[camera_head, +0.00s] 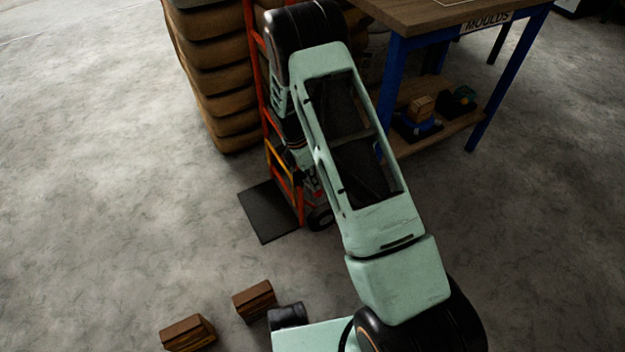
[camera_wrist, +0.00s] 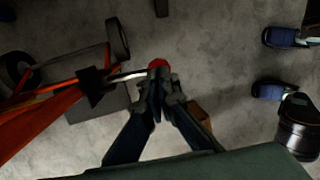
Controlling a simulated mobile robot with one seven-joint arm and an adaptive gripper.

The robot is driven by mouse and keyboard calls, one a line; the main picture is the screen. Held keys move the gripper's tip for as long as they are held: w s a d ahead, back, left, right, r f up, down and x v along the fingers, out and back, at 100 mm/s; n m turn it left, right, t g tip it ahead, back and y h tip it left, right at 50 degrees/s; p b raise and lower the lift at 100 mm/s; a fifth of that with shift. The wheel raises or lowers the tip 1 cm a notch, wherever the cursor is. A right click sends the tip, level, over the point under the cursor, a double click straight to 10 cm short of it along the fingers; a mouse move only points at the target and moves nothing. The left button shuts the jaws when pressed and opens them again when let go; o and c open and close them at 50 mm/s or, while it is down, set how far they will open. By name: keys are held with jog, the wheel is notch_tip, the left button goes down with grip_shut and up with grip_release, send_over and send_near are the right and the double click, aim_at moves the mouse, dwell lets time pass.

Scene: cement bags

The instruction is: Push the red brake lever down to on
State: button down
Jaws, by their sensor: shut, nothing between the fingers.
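The brake lever is a thin metal rod with a red knob (camera_wrist: 158,63) at its end, seen in the wrist view. The rod runs left from the knob to a dark bracket on the orange-red hand truck (camera_wrist: 45,120). My gripper (camera_wrist: 157,84) is shut and empty, with its fingertips right by the knob. I cannot tell whether they touch it. In the head view the hand truck (camera_head: 268,122) stands upright, partly behind my arm, with its dark toe plate (camera_head: 266,211) on the floor. There my arm hides the lever and the fingertips.
A tall stack of brown bags (camera_head: 215,85) stands behind the hand truck. A blue-legged wooden table (camera_head: 425,12) with a low shelf (camera_head: 430,140) is close on the right. Two wooden blocks (camera_head: 188,332) (camera_head: 254,300) lie in front. The floor at left is clear.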

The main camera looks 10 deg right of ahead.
jog(key=shift+s, duration=0.1)
dwell(0.3)
jog(key=shift+s+d+f, duration=0.1)
jog(key=shift+s+f, duration=0.1)
jog(key=shift+f, duration=0.05)
jog(key=shift+s+f, duration=0.15)
jog(key=s+d+f+b, duration=0.1)
jog(key=s+f+b, duration=0.1)
jog(key=f, duration=0.7)
jog(key=shift+s+f, duration=0.35)
jog(key=shift+s, duration=0.2)
dwell(0.6)
